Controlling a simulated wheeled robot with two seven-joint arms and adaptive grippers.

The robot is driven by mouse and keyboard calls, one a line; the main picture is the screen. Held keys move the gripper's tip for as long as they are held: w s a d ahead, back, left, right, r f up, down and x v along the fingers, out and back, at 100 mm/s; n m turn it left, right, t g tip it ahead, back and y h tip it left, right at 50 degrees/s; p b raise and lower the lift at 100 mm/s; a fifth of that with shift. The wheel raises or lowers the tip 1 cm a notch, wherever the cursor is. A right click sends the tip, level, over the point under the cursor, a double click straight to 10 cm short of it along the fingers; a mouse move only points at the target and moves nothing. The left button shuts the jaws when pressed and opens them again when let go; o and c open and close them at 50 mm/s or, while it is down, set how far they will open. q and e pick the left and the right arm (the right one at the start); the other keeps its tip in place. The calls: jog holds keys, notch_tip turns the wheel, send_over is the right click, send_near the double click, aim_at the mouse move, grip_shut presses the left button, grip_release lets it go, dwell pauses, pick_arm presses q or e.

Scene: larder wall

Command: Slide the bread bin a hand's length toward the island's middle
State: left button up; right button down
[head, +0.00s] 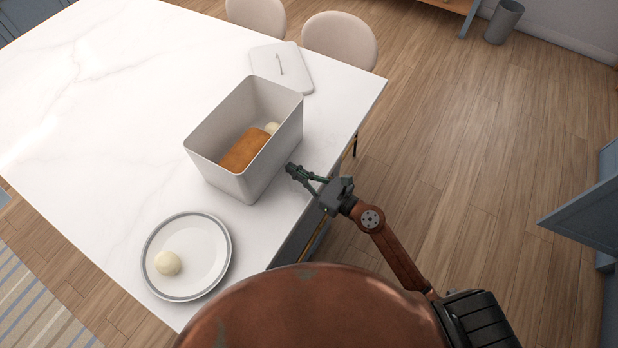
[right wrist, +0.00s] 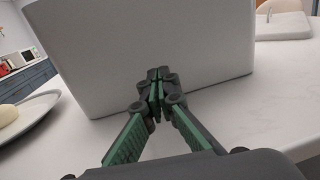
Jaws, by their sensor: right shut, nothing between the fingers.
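The bread bin (head: 283,137) is a pale grey open box on the white island top (head: 90,75), near its right edge. A brown loaf (head: 245,150) and a pale round item (head: 271,128) lie inside it. My right gripper (head: 290,169) is shut and empty, close to the bin's right side near the lower corner. In the right wrist view its fingertips (right wrist: 157,75) are in front of the bin's wall (right wrist: 140,45); I cannot tell whether they touch it. My left gripper is not in view.
A plate (head: 205,262) with a pale round item (head: 168,263) stands at the lower left of the bin. A lid (head: 292,68) lies flat behind it. Two chairs (head: 340,40) stand at the far edge. The island top left of the bin is clear.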

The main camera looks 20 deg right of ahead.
jog(key=shift+x, duration=1.5)
